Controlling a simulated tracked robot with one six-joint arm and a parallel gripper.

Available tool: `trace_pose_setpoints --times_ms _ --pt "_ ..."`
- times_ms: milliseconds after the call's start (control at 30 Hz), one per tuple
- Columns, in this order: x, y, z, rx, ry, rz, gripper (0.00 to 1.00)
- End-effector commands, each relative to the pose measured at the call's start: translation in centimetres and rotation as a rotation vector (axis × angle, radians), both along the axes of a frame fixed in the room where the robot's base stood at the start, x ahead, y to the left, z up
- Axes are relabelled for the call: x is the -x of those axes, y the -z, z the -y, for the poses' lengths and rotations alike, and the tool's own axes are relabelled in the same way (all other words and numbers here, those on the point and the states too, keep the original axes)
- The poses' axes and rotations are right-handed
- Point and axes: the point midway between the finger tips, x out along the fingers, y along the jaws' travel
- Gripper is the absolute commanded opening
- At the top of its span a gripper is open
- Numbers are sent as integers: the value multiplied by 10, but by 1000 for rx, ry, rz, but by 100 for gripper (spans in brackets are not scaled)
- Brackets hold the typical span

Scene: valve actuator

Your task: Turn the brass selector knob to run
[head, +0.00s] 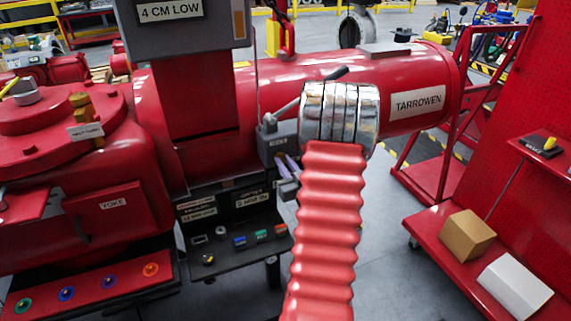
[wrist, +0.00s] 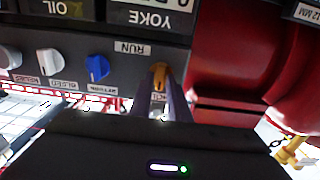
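The brass selector knob (wrist: 160,72) is on the dark panel in the wrist view, below and right of the RUN label (wrist: 132,48). My gripper (wrist: 160,86) has one dark finger on each side of the knob, and the fingertips appear closed against it. A second label between the fingers is mostly hidden. In the head view my gripper (head: 287,164) shows only in part beside my arm, and I cannot make out the selector knob there.
A blue knob (wrist: 97,68) and a white knob (wrist: 49,62) sit left of the brass knob. A red housing (wrist: 235,60) stands close on the right. The red TARROWEN cylinder (head: 340,75) lies behind my arm. Boxes rest on a red shelf (head: 432,222) at right.

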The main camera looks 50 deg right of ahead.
Motion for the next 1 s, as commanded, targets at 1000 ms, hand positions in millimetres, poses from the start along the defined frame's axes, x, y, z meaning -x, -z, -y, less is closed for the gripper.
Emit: trace_pose_setpoints --times_ms 1000 --pt "2 0 2 -151 4 91 0"
